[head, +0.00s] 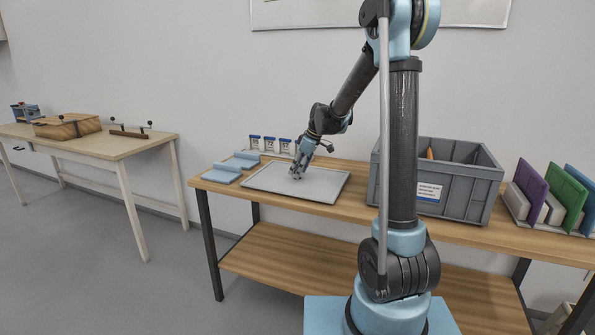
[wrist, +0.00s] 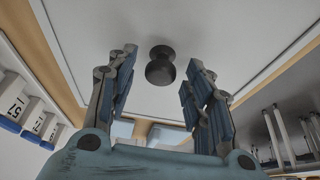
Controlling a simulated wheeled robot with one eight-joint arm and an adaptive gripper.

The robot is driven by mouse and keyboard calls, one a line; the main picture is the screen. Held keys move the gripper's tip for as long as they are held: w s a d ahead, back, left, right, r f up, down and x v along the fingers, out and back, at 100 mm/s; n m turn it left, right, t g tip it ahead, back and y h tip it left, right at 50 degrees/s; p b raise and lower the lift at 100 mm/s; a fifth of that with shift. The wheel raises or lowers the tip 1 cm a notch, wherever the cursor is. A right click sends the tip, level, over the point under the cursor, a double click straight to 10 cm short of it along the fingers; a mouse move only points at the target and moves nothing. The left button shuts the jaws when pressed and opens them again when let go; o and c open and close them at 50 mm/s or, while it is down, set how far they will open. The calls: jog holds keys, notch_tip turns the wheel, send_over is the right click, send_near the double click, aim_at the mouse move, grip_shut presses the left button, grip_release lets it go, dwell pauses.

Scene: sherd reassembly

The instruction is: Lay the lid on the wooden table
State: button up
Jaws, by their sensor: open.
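The lid (head: 320,186) is a flat light-grey panel with a raised rim. It lies flat on the left part of the wooden table (head: 357,206). In the wrist view the lid (wrist: 235,40) fills the upper middle, with a dark round knob (wrist: 160,66) standing on it. My gripper (head: 297,176) is low over the lid, pointing down. In the wrist view my gripper (wrist: 158,75) is open, with its fingers on either side of the knob and gaps between them and it. In the head view the gripper hides the knob.
An open grey crate (head: 455,202) stands right of the lid. Blue pads (head: 222,175) lie to its left, and small labelled containers (head: 269,144) stand behind. Coloured panels in a rack (head: 548,210) are at far right. Another table (head: 95,148) with a wooden box stands left.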

jog(key=v, duration=1.2)
jog(key=s+d+m+h, duration=0.1)
jog(key=s+d+m, duration=0.3)
jog(key=s+d, duration=0.5)
jog(key=s+d+f+m+h, duration=0.1)
jog(key=s+d+f+m, duration=0.2)
jog(key=s, duration=0.6)
jog(key=s+d+f+m+h, duration=0.1)
jog(key=s+d+f+m, duration=0.2)
jog(key=s+f, duration=0.4)
jog(key=s+d+f+m+h, duration=0.1)
jog(key=s+d+f+m, duration=0.2)
jog(key=s, duration=0.9)
jog(key=shift+s+d+f+m+t, duration=0.35)
jog(key=shift+d+f, duration=0.2)
jog(key=shift+f, duration=0.45)
